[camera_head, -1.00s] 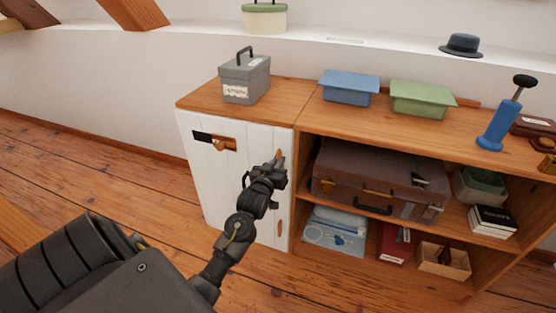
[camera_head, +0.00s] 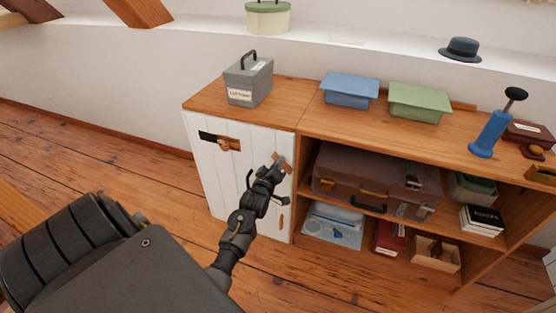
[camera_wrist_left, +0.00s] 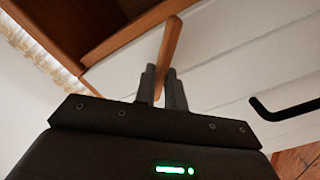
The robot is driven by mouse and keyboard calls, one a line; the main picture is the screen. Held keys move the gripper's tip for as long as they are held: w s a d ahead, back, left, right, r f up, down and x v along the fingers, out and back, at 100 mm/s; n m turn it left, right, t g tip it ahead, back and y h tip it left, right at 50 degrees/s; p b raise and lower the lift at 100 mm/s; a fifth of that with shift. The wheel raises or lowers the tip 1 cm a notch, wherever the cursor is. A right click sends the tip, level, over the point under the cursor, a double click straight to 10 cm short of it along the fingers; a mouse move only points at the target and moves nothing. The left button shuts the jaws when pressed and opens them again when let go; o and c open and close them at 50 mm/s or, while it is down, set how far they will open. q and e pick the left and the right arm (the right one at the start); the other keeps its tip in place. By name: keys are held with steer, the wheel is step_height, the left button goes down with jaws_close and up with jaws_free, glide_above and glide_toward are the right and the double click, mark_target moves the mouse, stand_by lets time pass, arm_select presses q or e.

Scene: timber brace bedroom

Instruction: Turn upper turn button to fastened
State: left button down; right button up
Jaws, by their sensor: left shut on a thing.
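The upper turn button (camera_head: 284,163) is a small wooden bar near the right edge of the white cabinet door (camera_head: 215,175). It sits tilted in the head view, its upper end leaning left and its lower end toward the cabinet frame. In the left wrist view the turn button (camera_wrist_left: 170,45) stands between the two dark fingers. My left gripper (camera_head: 276,167) is shut on it; the fingers hide part of it in the head view. A lower turn button (camera_head: 280,221) stands about upright on the same door edge. My right gripper is not in view.
A black door handle (camera_head: 249,180) is close left of my gripper and also shows in the left wrist view (camera_wrist_left: 283,112). Open shelves with a brown suitcase (camera_head: 350,175) lie to the right.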

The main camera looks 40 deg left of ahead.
arm_select(q)
steer(key=shift+a+f+n+p, duration=0.15)
steer(key=shift+n+p, duration=0.65)
steer(key=shift+n, duration=0.6)
steer(key=shift+f+n+p, duration=0.15)
steer(key=shift+n+p, duration=0.7)
steer(key=shift+n, duration=0.55)
steer(key=shift+a+f+n+p, duration=0.15)
steer(key=shift+n+p, duration=0.65)
steer(key=shift+n, duration=0.6)
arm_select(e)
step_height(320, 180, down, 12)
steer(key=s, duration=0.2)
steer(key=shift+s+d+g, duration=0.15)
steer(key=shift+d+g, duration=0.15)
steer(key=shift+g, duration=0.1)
arm_select(q)
steer(key=c, duration=1.5)
jaws_free()
steer(key=shift+o, duration=0.2)
steer(key=shift+s+d, duration=0.1)
